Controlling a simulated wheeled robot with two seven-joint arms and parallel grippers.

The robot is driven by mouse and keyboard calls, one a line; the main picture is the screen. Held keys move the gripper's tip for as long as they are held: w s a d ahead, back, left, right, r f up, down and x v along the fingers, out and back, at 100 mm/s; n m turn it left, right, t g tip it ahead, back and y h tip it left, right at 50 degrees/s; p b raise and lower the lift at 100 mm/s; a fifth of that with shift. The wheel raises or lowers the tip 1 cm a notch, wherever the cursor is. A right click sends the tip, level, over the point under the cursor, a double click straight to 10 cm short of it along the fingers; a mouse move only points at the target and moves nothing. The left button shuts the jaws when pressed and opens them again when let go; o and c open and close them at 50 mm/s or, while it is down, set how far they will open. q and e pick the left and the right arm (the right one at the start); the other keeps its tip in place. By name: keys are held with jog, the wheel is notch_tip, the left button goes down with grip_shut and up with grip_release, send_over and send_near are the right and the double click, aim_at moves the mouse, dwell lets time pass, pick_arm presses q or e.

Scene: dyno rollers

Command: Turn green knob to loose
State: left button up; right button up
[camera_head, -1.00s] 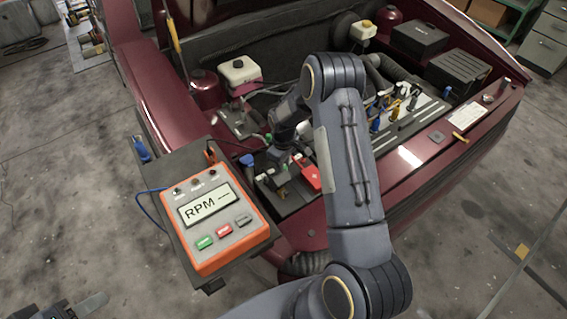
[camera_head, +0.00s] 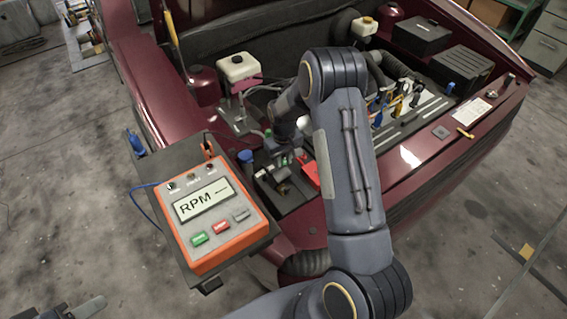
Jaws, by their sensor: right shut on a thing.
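An orange RPM meter (camera_head: 243,240) stands on a dark tray left of the knob. The dark red car body (camera_head: 400,165) surrounds the bay. A blue-capped part (camera_head: 246,158), a white reservoir (camera_head: 237,68) and several coloured cables are nearby. The floor at left is open.

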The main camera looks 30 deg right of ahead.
jog(key=m+b, duration=0.1)
jog(key=m, duration=0.2)
jog(key=shift+f+m+b, duration=0.1)
jog(key=shift+m+b, duration=0.25)
jog(key=shift+m, duration=0.05)
jog(key=m+b, duration=0.1)
jog(key=m, duration=0.3)
jog(key=shift+m, duration=0.3)
jog(key=m, duration=0.8)
jog(key=shift+m, duration=0.5)
jog(key=o, duration=0.7)
